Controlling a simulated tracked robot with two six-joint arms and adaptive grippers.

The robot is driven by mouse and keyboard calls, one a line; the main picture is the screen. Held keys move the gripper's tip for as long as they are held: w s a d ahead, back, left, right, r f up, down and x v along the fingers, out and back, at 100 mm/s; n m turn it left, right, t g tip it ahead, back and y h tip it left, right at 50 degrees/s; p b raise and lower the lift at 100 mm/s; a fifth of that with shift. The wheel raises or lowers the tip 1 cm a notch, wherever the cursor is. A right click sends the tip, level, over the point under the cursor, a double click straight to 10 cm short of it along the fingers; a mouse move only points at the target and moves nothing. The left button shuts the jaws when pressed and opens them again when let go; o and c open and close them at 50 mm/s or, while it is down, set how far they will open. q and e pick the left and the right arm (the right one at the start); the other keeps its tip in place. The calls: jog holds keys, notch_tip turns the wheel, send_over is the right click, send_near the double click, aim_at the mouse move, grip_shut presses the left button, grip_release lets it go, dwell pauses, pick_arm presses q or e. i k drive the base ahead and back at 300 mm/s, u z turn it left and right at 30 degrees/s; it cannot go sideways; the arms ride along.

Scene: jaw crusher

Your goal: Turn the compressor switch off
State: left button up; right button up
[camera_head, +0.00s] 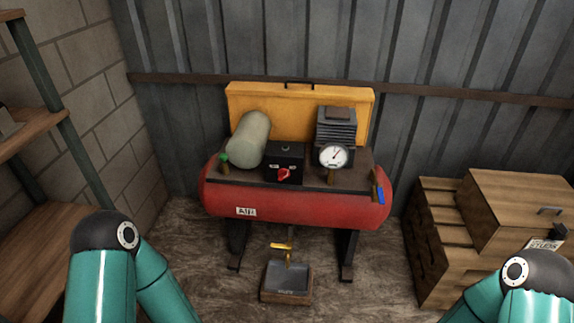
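The compressor (297,203) stands against the back wall, with a red tank on dark legs. On its top, near the middle, is a black switch box (286,158) with a red switch knob (284,174) on its front. Small labels sit beside the knob, too small to read. A white pressure gauge (333,156) stands to the right of the box. Only teal links of my two arms show at the lower left and lower right. Neither gripper shows, and nothing of mine is near the switch.
Wooden crates (440,240) are stacked on the right. A wooden shelf unit (40,235) stands on the left. A small tray (287,283) lies on the floor under a yellow-handled valve (281,246). The floor in front of the compressor is otherwise clear.

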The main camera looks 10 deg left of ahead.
aim_at(282, 173)
jog(key=k, duration=0.6)
jog(key=u, duration=0.1)
jog(key=i, duration=0.8)
jog(key=u, duration=0.6)
jog(key=i, duration=0.5)
jog(key=u, duration=0.3)
